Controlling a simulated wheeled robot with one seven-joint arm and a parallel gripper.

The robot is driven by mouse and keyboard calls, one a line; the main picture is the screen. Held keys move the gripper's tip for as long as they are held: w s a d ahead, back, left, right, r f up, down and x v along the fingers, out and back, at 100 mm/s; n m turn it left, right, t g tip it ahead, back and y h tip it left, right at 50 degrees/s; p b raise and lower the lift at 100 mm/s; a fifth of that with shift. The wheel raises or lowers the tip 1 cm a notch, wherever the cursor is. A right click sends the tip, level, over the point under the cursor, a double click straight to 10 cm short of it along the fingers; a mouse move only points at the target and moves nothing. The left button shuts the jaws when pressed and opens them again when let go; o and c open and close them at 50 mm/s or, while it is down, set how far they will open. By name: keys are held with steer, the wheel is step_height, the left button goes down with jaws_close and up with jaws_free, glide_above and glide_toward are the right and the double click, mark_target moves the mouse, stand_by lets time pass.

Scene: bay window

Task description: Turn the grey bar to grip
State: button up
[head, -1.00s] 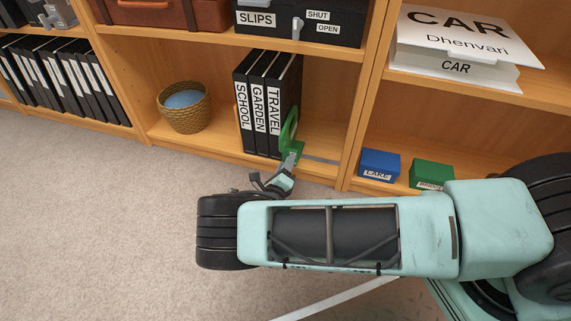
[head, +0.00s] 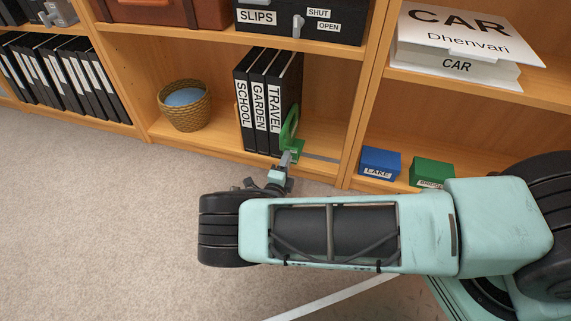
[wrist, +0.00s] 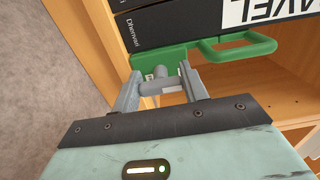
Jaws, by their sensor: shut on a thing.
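The grey bar (wrist: 158,84) sits on the base of a green bookend (wrist: 170,60) in the wrist view. My gripper (wrist: 158,88) is shut on the bar, with one finger at each end of it. In the head view the green bookend (head: 289,130) stands against the right side of the TRAVEL binder (head: 283,105). My gripper (head: 285,163) reaches up to its foot from the front, and the bar is too small to make out there. Any markings beside the bar cannot be read.
The SCHOOL (head: 243,115) and GARDEN (head: 261,105) binders stand upright left of TRAVEL. A wicker basket (head: 185,107) is further left. A shelf upright (head: 363,100) stands to the right, with blue (head: 380,162) and green (head: 432,171) boxes beyond. Carpet in front is clear.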

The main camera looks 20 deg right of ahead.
steer(key=shift+f, duration=0.1)
stand_by(0.3)
steer(key=o, duration=1)
steer(key=shift+s, duration=0.1)
steer(key=p+v, duration=0.6)
steer(key=v, duration=1.1)
steer(key=shift+s+a, duration=0.1)
steer(key=shift+a, duration=0.05)
